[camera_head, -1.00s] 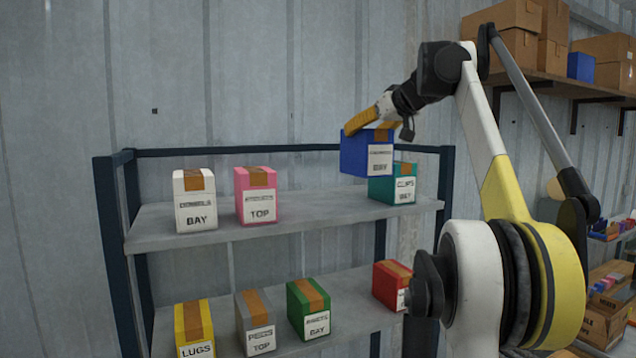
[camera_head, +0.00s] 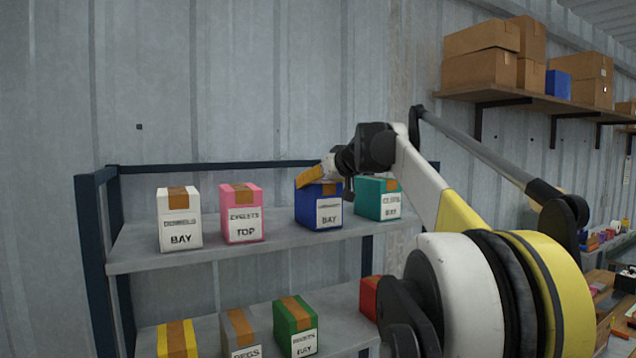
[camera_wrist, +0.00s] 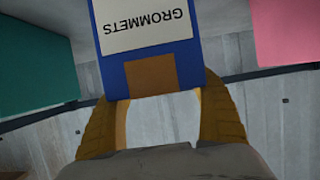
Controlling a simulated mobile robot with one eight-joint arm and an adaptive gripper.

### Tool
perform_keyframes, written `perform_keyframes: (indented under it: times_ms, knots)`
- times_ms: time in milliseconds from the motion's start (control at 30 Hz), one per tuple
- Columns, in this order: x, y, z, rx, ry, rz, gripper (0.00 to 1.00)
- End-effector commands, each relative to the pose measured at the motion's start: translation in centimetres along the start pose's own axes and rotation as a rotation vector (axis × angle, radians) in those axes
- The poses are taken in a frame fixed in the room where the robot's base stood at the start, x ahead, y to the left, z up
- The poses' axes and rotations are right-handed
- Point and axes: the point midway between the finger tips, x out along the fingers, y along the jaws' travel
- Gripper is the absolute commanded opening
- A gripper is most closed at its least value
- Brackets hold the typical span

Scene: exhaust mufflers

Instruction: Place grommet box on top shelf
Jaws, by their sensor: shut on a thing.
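The blue grommet box (camera_head: 318,206) has a white label and a brown tape patch. In the wrist view its label reads GROMMETS (camera_wrist: 148,40). My gripper (camera_head: 314,180) is shut on the top of this box, and its yellow fingers (camera_wrist: 165,105) show on both sides in the wrist view. In the head view the box is upright at the top shelf (camera_head: 200,254), between the pink box and the teal box. Its base looks level with the shelf surface, but I cannot tell whether it touches.
On the top shelf stand a white box (camera_head: 180,219), a pink box (camera_head: 241,212) and a teal box (camera_head: 378,198). The lower shelf holds yellow (camera_head: 177,340), grey (camera_head: 240,333), green (camera_head: 295,326) and red (camera_head: 369,297) boxes. A blue post (camera_head: 92,260) bounds the left side.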

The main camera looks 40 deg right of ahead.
Motion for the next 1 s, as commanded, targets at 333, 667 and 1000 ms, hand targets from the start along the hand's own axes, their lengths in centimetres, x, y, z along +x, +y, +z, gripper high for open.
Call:
perform_keyframes:
  times_ms: [333,667,1000]
  knots:
    - [0.1,0.0,0.2,0.000,0.000,0.000,0.98]
    - [-0.2,0.0,-0.1,0.000,0.000,0.000,0.98]
    - [-6.7,0.1,0.2,0.001,0.000,0.003,0.98]
